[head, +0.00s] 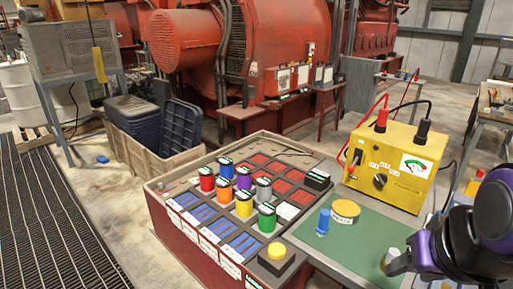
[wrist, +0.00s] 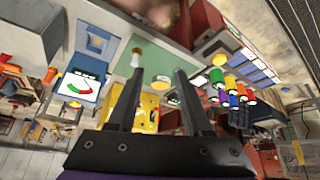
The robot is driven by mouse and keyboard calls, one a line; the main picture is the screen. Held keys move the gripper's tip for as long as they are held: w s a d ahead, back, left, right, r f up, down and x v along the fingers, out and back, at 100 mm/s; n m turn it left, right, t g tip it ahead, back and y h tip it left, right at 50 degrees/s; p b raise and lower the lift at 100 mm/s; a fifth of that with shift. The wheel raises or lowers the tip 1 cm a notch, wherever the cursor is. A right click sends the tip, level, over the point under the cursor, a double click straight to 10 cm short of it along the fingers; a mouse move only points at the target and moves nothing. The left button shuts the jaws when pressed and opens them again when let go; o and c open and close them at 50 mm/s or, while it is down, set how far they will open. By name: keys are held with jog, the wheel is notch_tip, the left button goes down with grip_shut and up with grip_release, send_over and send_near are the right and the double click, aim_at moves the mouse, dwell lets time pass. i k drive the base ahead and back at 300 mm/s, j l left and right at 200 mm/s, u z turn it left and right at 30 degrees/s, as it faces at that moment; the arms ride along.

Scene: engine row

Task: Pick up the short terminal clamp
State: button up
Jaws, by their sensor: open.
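A yellow box (head: 401,166) with a gauge stands at the back of the green mat (head: 345,262). A red clamp (head: 381,121) and a black clamp (head: 424,128) with cables sit upright on its top. I cannot tell for certain which is the short terminal clamp. My gripper (wrist: 158,72) is open and empty in the wrist view, with its two dark fingers apart. In the head view my purple and black arm is at the lower right, in front of the yellow box. The box shows partly between the fingers in the wrist view (wrist: 150,108).
A blue cylinder (head: 323,222), a yellow disc (head: 346,209) and a small brass piece (head: 390,257) stand on the mat. The brass piece is close to my arm. Several coloured cylinders stand on the panel (head: 284,236) to the left. The mat's front is mostly clear.

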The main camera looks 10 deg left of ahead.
aim_at(161, 188)
jog(key=u, duration=1.5)
jog(key=i+j, duration=0.25)
jog(key=j, duration=0.15)
jog(key=i+j+u, duration=0.1)
jog(key=j, duration=0.3)
jog(key=i+j, duration=0.35)
jog(key=i+j+u, duration=0.2)
jog(key=i, duration=0.3)
jog(key=i+j+u, duration=0.2)
jog(key=i, duration=1.4)
jog(key=i+j+z, duration=0.1)
jog(key=i+z, duration=0.3)
jog(key=i+j+z, duration=0.25)
jog(key=i+z, duration=0.15)
jog(key=i+j+z, duration=0.15)
jog(key=i+z, duration=0.15)
jog(key=z, duration=0.2)
jog(key=i+j+z, duration=0.25)
jog(key=z, duration=0.25)
jog(key=i, duration=0.05)
